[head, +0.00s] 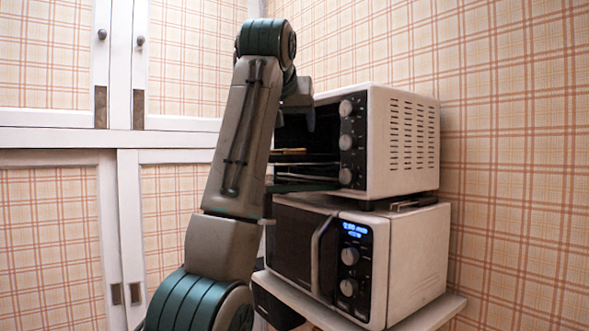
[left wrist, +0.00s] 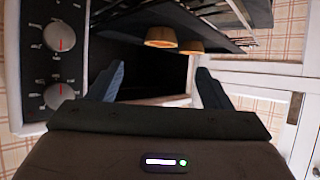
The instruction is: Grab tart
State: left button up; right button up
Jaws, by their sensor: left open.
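A golden-brown tart (left wrist: 161,36) sits on the rack inside the upper toaster oven, seen upside down in the left wrist view. A second similar shape (left wrist: 191,47) lies beside it; I cannot tell whether it is another tart or a reflection. In the head view a thin golden strip, apparently the tart (head: 290,151), shows on the rack, partly hidden by my arm. My left gripper (left wrist: 158,86) is open and empty at the oven's opening, with the tart beyond its blue fingertips and apart from them. In the head view the gripper is mostly hidden behind my left arm.
The toaster oven (head: 405,145) is open at the front, with its knob panel (head: 352,140) beside the opening. It stands on a closed microwave (head: 415,260) on a white stand (head: 440,308). White cabinets (head: 70,140) line the left. The plaid wall is close on the right.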

pick_arm(q)
jog(key=p+x, duration=0.1)
jog(key=x, duration=0.4)
jog(key=shift+w+f, duration=0.1)
jog(key=shift+w, duration=0.15)
jog(key=shift+p+x, duration=0.8)
jog(key=shift+x, duration=1.85)
jog(key=shift+s+a, duration=0.1)
jog(key=shift+s, duration=0.1)
jog(key=shift+c, duration=0.8)
jog(key=c, duration=0.9)
pick_arm(e)
notch_tip(320, 180, down, 8)
jog(key=s, duration=0.1)
jog(key=shift+s+d+g, duration=0.2)
jog(key=shift+d+g, duration=0.1)
jog(key=shift+d, duration=0.05)
pick_arm(q)
jog(key=shift+o, duration=0.2)
pick_arm(e)
jog(key=shift+r, duration=0.1)
